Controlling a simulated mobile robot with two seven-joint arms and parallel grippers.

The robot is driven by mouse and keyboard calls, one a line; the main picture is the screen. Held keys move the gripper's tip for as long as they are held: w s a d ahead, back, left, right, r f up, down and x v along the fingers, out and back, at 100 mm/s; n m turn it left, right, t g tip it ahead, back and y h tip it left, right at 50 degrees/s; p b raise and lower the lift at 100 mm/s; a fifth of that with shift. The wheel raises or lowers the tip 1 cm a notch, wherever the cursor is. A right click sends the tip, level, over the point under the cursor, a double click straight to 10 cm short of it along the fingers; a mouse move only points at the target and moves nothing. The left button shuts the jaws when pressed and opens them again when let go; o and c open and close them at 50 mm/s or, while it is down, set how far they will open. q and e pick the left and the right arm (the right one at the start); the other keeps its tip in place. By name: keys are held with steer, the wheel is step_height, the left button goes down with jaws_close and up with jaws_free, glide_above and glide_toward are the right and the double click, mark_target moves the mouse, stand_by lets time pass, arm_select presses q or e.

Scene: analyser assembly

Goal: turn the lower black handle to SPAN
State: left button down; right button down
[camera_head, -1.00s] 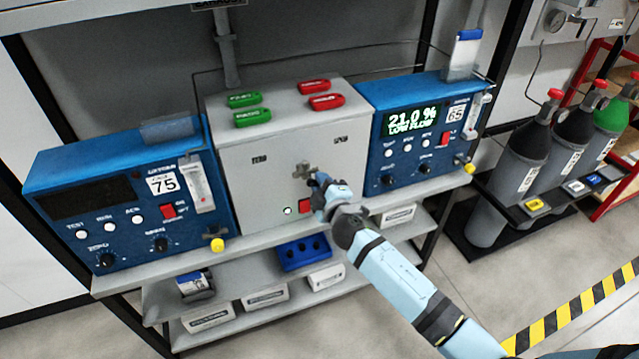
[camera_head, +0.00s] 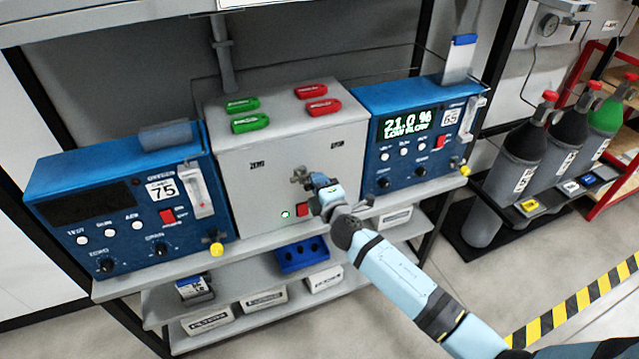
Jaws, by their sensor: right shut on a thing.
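The grey box (camera_head: 235,190) stands between two blue analysers. On its front face is a small dark handle (camera_head: 297,175), with one label at its upper left (camera_head: 257,164) and another at its upper right (camera_head: 337,145). The label print is too small to read surely. My right gripper (camera_head: 308,180) reaches in from the lower right and is shut on the handle. The fingers hide part of the handle, so its exact angle is hard to tell. My left gripper is not in view.
Below the dark handle are a lit button (camera_head: 285,214) and a red switch (camera_head: 302,209). The left analyser (camera_head: 110,160) and right analyser (camera_head: 400,92) flank it. Gas cylinders (camera_head: 512,150) stand at right.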

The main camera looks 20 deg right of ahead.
steer(key=c, duration=1.1)
jaws_free()
steer(key=s, duration=0.7)
steer(key=s+b, duration=0.1)
steer(key=s, duration=0.5)
steer(key=shift+s+d+b, duration=0.2)
steer(key=shift+s+b, duration=0.1)
steer(key=shift+s, duration=0.1)
steer(key=s+a+f+m+g+y+p, duration=0.1)
steer(key=s+f+m+g+p, duration=0.1)
steer(key=s+m, duration=0.3)
steer(key=s+a+f+m+g+p, duration=0.1)
steer(key=s+f+m+g+p, duration=0.1)
steer(key=s, duration=0.6)
steer(key=s+a+f+m+g+y+p, duration=0.1)
steer(key=s+f+m+g+p, duration=0.2)
steer(key=s+m, duration=0.4)
steer(key=shift+s+f+m+y+p, duration=0.3)
steer(key=shift+f+m+p, duration=0.3)
steer(key=shift+m+p, duration=0.3)
